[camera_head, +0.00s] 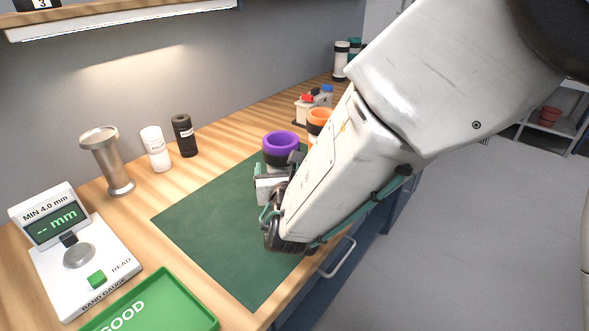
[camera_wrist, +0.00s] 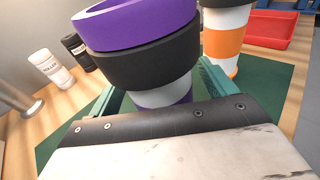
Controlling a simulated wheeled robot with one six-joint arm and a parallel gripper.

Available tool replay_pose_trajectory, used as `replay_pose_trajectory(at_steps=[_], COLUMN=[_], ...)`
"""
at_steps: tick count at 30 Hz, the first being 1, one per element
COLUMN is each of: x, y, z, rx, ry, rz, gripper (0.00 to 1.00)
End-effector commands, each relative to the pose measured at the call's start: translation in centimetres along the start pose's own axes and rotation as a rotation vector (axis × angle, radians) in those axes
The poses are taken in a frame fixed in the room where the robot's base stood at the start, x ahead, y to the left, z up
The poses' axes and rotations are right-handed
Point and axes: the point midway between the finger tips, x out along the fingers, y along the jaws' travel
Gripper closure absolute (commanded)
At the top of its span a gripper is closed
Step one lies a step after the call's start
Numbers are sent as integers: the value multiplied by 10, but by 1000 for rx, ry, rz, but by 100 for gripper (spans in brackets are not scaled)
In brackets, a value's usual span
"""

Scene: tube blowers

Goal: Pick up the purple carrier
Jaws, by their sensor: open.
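The purple carrier (camera_head: 281,143) stands upright on the green mat (camera_head: 200,235), with a purple ring on top, a black band below it and a pale lower part. In the wrist view the purple carrier (camera_wrist: 140,25) fills the upper middle, close in front of my gripper (camera_wrist: 150,98). The teal fingers show on both sides of its lower part, apart from each other. In the head view my gripper (camera_head: 268,190) is at the carrier's near side, and my arm hides part of it. Whether the fingers touch the carrier cannot be told.
An orange-banded carrier (camera_wrist: 222,42) stands close on the right, also in the head view (camera_head: 319,118). A red tray (camera_wrist: 268,27) lies beyond it. White (camera_head: 155,148) and black (camera_head: 184,135) bottles, a metal stand (camera_head: 110,160), a band gauge (camera_head: 80,255) and a green tray (camera_head: 160,305) stand left.

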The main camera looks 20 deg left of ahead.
Motion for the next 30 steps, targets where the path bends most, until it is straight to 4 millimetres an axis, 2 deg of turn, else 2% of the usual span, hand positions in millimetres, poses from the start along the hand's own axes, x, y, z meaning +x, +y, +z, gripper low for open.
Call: replay_pose_trajectory(at_steps=[3,4,9,20,23,30], x=[0,0,0,-1,-2,-11], y=[0,0,0,0,0,1], z=[0,0,0,3,9,37], rx=[0,0,0,1,2,2], ry=[0,0,0,-2,-3,-2], rz=[0,0,0,0,0,2], gripper=[17,22,69,70,70,70])
